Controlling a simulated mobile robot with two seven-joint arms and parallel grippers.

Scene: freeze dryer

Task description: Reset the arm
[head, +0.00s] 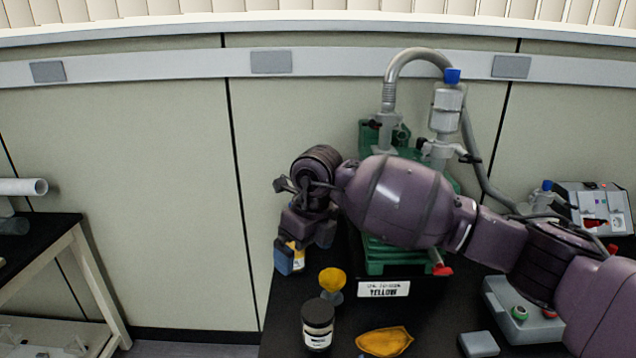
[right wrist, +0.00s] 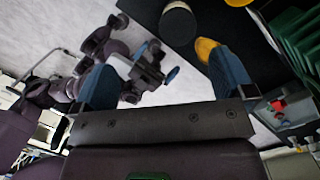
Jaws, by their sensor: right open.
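My right arm (head: 400,200) reaches in from the right across the front of the green apparatus. My right gripper (head: 290,255) hangs at its end, over the left edge of the black bench. In the right wrist view its two blue fingers (right wrist: 165,80) are wide apart with nothing gripped between them. My left gripper is out of the head view. A purple arm part with blue tips (right wrist: 152,65), likely my left gripper, shows small in the right wrist view. Its opening is unclear.
The green apparatus (head: 375,268) carries a grey hose (head: 410,55) and a blue-topped flask (head: 446,108). A yellow-filled vessel (head: 332,280), black-lidded jar (head: 318,325) and yellow piece (head: 385,341) are below the arm. A side table (head: 40,250) stands left; floor between is clear.

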